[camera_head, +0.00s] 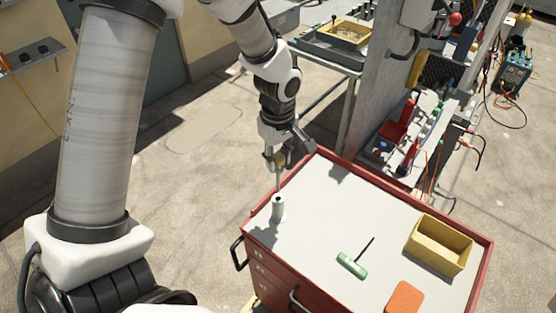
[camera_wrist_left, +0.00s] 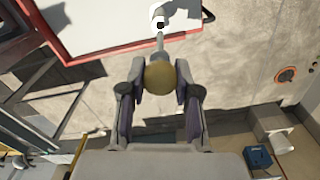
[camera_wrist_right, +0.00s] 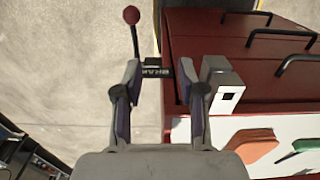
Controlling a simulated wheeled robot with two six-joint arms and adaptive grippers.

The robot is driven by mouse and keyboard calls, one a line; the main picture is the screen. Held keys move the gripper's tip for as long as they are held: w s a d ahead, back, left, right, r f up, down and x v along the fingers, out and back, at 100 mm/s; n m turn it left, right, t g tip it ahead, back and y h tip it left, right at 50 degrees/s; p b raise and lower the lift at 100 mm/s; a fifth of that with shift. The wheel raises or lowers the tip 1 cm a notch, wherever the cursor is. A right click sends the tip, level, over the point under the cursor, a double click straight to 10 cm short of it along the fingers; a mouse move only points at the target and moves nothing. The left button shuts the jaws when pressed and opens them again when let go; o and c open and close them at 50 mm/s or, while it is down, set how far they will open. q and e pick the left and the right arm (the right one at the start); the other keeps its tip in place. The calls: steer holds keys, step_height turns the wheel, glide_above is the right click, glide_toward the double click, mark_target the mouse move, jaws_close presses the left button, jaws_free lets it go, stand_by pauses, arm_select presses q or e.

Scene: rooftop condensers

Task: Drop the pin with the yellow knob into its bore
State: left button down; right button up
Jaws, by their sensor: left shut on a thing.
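My left gripper (camera_head: 281,158) is shut on the yellow knob (camera_wrist_left: 160,77) of the pin, whose shaft (camera_head: 277,180) points down. A white post (camera_head: 278,210) with a dark bore in its top stands near the cart's left edge. The pin's tip looks just above the bore, apart from it. In the left wrist view the post (camera_wrist_left: 161,18) lies beyond the tip, almost in line with the shaft. My right gripper (camera_wrist_right: 160,75) is open in the right wrist view, its fingers apart. The post (camera_wrist_right: 220,82) with a square hole shows beside it there.
The red cart's pale top (camera_head: 330,215) also bears a green T-handle tool (camera_head: 352,264), an orange block (camera_head: 404,298) and a yellow bin (camera_head: 438,245). A red-knobbed lever (camera_wrist_right: 131,16) and black labelled bar stand beyond my right fingers. A cluttered rack stands behind.

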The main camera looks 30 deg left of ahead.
arm_select(q)
step_height(320, 180, up, 7)
steer(key=p, duration=0.3)
steer(key=shift+p, duration=0.35)
steer(key=shift+r, duration=1.4)
step_height(320, 180, up, 6)
arm_select(e)
step_height(320, 180, up, 6)
steer(key=shift+f, duration=0.2)
arm_select(q)
steer(key=shift+f, duration=0.1)
